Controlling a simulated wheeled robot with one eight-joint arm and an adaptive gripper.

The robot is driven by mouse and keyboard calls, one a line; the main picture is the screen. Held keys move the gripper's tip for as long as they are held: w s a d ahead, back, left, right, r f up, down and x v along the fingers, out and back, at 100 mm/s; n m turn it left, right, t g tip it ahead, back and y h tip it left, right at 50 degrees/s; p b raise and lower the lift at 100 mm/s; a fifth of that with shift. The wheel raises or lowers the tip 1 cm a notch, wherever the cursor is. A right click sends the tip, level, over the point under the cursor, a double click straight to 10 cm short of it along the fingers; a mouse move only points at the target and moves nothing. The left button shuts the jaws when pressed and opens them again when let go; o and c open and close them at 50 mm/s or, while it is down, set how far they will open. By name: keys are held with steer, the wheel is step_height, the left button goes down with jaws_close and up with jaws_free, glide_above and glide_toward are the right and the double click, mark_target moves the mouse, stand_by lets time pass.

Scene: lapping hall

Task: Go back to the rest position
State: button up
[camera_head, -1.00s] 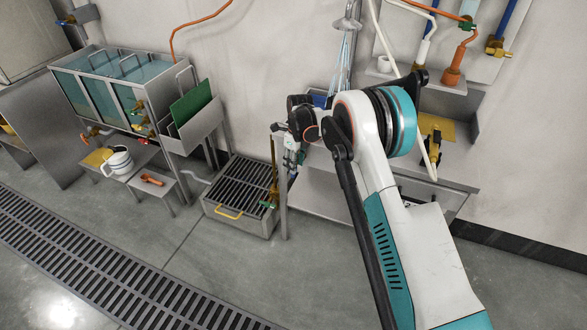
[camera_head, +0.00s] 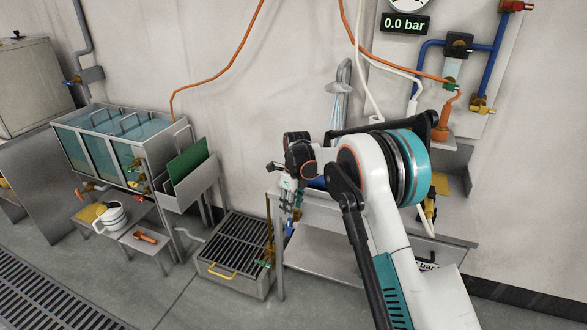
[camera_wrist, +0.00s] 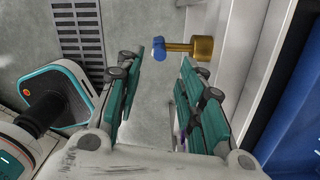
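My gripper (camera_head: 288,192) is in front of the steel bench's left end in the head view, at the end of my bent arm. In the wrist view my gripper (camera_wrist: 160,66) has its two teal-padded fingers well apart, with nothing held between them. A brass valve (camera_wrist: 202,48) with a blue handle shows beyond the fingertips, apart from them. In the head view my arm hides much of the bench and part of what stands on it.
A steel bench (camera_head: 325,262) stands by the wall, with a blue object (camera_wrist: 298,120) close right in the wrist view. Open floor lies in front.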

steer(key=s+d+r+n+t, duration=0.1)
steer(key=s+d+r+n, duration=0.35)
steer(key=r, duration=0.35)
steer(key=s+d+r+n+t, duration=0.1)
steer(key=s+d+r+n, duration=0.25)
steer(key=s+r, duration=0.35)
steer(key=s+d+r+n+t, duration=0.1)
steer(key=s+d+r+n, duration=0.3)
steer(key=r, duration=0.5)
steer(key=s+d+r+n+t, duration=0.1)
steer(key=s+d+r+n, duration=0.15)
steer(key=s, duration=0.45)
steer(key=s+d+r+n+t, duration=0.1)
steer(key=s+d+n, duration=0.25)
steer(key=s, duration=0.45)
steer(key=s+d+f+n+t, duration=0.1)
steer(key=s+d+f+n, duration=0.1)
steer(key=s, duration=0.4)
steer(key=s+d+f+n+t, duration=0.1)
steer(key=s+d+f+n, duration=0.1)
steer(key=s+n, duration=0.2)
steer(key=s, duration=0.3)
steer(key=shift+d+f+h, duration=0.15)
steer(key=shift+h, duration=0.25)
